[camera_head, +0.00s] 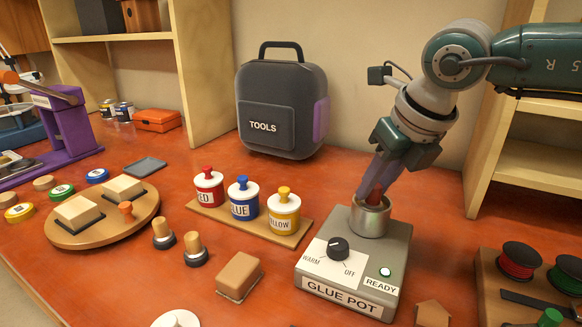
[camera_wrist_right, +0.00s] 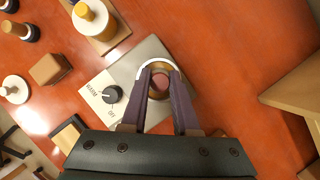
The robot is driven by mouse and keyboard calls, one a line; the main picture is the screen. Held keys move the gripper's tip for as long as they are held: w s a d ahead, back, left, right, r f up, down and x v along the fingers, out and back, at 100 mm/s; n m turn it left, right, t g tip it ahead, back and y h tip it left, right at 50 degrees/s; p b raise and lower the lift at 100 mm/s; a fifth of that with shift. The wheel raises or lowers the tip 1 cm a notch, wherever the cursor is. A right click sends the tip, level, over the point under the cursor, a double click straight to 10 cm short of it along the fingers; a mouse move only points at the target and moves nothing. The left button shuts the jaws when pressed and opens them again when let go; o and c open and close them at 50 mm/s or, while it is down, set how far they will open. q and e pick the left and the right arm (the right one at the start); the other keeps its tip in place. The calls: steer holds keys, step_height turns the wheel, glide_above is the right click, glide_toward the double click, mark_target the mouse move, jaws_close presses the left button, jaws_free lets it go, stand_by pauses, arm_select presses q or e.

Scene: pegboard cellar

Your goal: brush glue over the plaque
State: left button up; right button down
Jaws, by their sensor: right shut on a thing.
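The grey glue pot (camera_head: 351,262) stands on the red bench with its green light lit beside READY. Its round metal cup (camera_head: 370,218) is at the back of the unit. My right gripper (camera_head: 378,184) points down into the cup, shut on a reddish handle (camera_head: 375,194), seemingly the brush. The brush's lower end is hidden in the cup. In the right wrist view the fingers (camera_wrist_right: 160,88) close around the reddish round top (camera_wrist_right: 160,82). A small tan wooden piece (camera_head: 432,313) in front of the glue pot may be the plaque; I cannot tell. My left gripper is not in view.
A rack with red, blue and yellow pots (camera_head: 250,224) stands left of the glue pot. A brown block (camera_head: 239,277) lies before it. A spool tray (camera_head: 490,285) is at right. The tools case (camera_head: 282,105) stands behind. A round board (camera_head: 105,233) is at left.

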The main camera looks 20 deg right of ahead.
mark_target(376, 187)
steer(key=shift+f, duration=0.1)
step_height(376, 187, up, 3)
steer(key=p, duration=0.2)
steer(key=shift+p, duration=0.3)
steer(key=shift+r+p, duration=1.4)
steer(key=shift+r, duration=0.7)
